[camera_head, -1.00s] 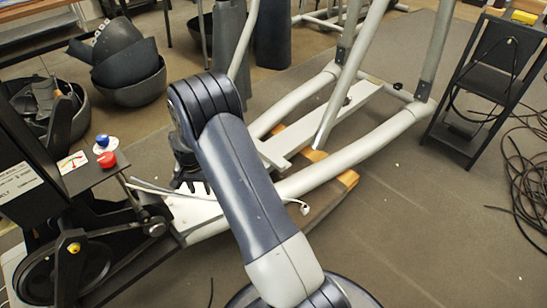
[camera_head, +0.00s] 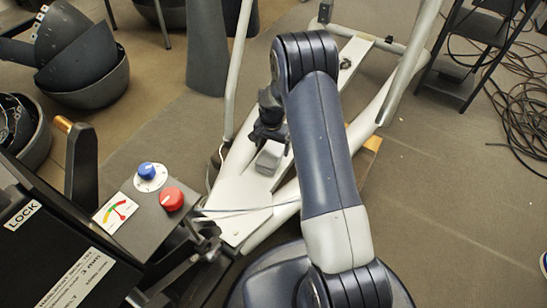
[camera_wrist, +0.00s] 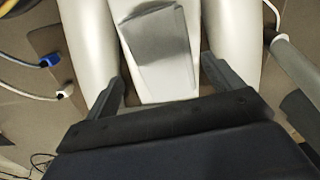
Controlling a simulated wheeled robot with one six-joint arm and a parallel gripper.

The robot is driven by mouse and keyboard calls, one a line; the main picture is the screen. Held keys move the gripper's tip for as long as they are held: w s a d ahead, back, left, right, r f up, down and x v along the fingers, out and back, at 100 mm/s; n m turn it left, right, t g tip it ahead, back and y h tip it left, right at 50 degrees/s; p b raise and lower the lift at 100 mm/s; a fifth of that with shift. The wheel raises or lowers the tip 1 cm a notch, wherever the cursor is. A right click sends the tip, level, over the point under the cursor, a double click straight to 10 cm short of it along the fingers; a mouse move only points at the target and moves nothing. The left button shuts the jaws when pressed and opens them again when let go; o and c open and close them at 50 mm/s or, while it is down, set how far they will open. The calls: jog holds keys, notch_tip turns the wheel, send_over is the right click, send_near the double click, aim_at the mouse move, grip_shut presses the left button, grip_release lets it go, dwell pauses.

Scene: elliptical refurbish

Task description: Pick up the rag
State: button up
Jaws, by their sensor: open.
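The rag appears to be the grey, flat, roughly rectangular piece (camera_wrist: 158,48) lying on the white beam of the elliptical machine in the wrist view. It also shows as a small grey patch (camera_head: 269,157) on the beam in the head view. My gripper (camera_wrist: 162,72) is open and empty, its two fingers spread wide, one to each side of the beam's width. The rag lies ahead of and between the fingertips, apart from them. In the head view my gripper (camera_head: 266,133) is dark and partly hidden by my arm, just above the rag.
White frame tubes (camera_wrist: 90,45) flank the beam. Cables with a blue plug (camera_wrist: 48,61) and a white plug (camera_wrist: 65,93) hang at left. A control box with a red knob (camera_head: 172,199) stands at left. Dark bowls (camera_head: 88,75) and coiled cable (camera_head: 520,110) lie on the floor.

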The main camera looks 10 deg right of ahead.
aim_at(271, 155)
jog(key=shift+a+f, duration=0.2)
jog(key=shift+f, duration=0.2)
notch_tip(271, 155, down, 4)
jog(key=b, duration=0.3)
jog(key=shift+s+f, duration=0.15)
jog(key=shift+f, duration=0.1)
jog(key=shift+r, duration=0.1)
jog(key=c, duration=1.1)
